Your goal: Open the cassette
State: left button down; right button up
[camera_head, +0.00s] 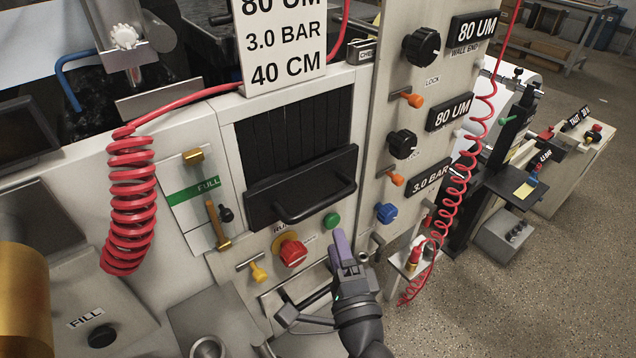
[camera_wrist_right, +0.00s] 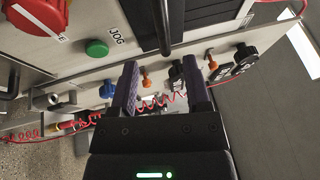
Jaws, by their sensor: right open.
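The black front panel with a bar handle (camera_head: 318,205), which looks like the cassette, sits in the white machine face below a dark slatted opening (camera_head: 292,130). I cannot tell for sure how far it is open. My right gripper (camera_head: 340,243) is below and right of the handle in the head view, near the green button. In the right wrist view my right gripper's purple fingers (camera_wrist_right: 163,78) stand apart with nothing held. A black bar (camera_wrist_right: 164,28), likely the handle, ends just beyond the gap between them. My left gripper is not in view.
A column with a blue knob (camera_head: 386,213) stands to the right. Red coiled hoses hang at left (camera_head: 130,205) and right (camera_head: 465,170).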

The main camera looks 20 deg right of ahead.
aim_at(324, 199)
jog(key=w, duration=0.3)
jog(key=w+r, duration=0.1)
jog(key=w, duration=0.4)
jog(key=shift+w+d+r, duration=0.2)
jog(key=shift+w+r, duration=0.2)
grip_shut()
dwell(0.8)
